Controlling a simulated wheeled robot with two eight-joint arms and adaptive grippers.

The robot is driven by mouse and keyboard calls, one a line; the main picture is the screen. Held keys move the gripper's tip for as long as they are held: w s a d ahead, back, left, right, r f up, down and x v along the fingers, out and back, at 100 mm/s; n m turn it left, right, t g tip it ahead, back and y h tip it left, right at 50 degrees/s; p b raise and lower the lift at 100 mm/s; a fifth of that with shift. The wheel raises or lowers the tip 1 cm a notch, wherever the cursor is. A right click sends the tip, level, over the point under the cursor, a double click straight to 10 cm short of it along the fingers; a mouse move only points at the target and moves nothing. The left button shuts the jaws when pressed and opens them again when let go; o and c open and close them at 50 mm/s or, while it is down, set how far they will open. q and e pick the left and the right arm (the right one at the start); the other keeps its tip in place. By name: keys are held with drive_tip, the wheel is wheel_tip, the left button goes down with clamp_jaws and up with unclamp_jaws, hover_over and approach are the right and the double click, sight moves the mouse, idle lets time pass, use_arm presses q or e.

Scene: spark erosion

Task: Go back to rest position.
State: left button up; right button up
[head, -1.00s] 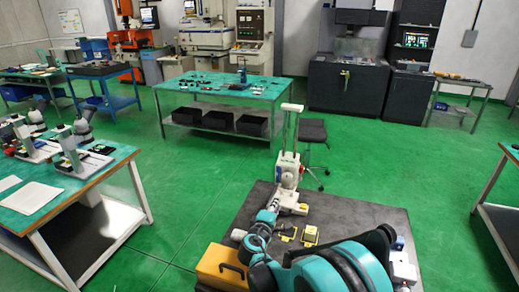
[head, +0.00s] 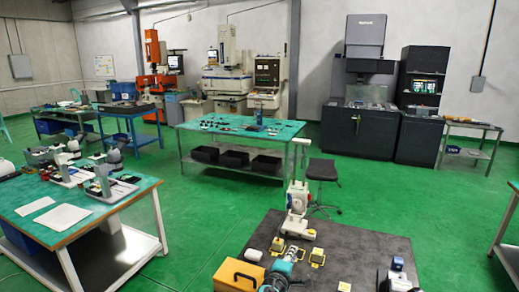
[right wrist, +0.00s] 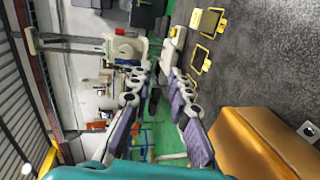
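My right gripper (head: 296,252) is low in the head view, above the dark mat, with its teal wrist behind it. In the right wrist view its two grey and purple fingers (right wrist: 159,75) stand apart with nothing between them. A white upright device (head: 298,200) stands on the mat just beyond the gripper. My left gripper is not in the head view.
The dark mat (head: 355,240) holds yellow-framed pieces (head: 318,256) and an orange case (head: 238,276), close to the right gripper. A green-topped workbench (head: 240,133) and a stool (head: 322,170) stand beyond. Another bench (head: 100,215) is at left. Green floor between is clear.

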drive_tip(key=s+d+r+m+g+y+b, duration=0.15)
drive_tip(key=s+d+m+g, duration=0.5)
drive_tip(key=s, duration=0.85)
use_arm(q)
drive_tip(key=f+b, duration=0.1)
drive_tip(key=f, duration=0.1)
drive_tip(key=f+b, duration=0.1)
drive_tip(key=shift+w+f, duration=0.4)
use_arm(e)
drive_tip(key=s+f+m+y, duration=0.2)
drive_tip(key=s+m, duration=0.1)
drive_tip(key=s, duration=0.6)
drive_tip(key=s+f+m+y, duration=0.2)
drive_tip(key=s+f+m, duration=0.1)
drive_tip(key=s, duration=0.6)
drive_tip(key=shift+s+d+f+m+g, duration=0.2)
drive_tip(key=shift+s+f+m+g, duration=0.05)
drive_tip(key=shift+s+m+g, duration=0.15)
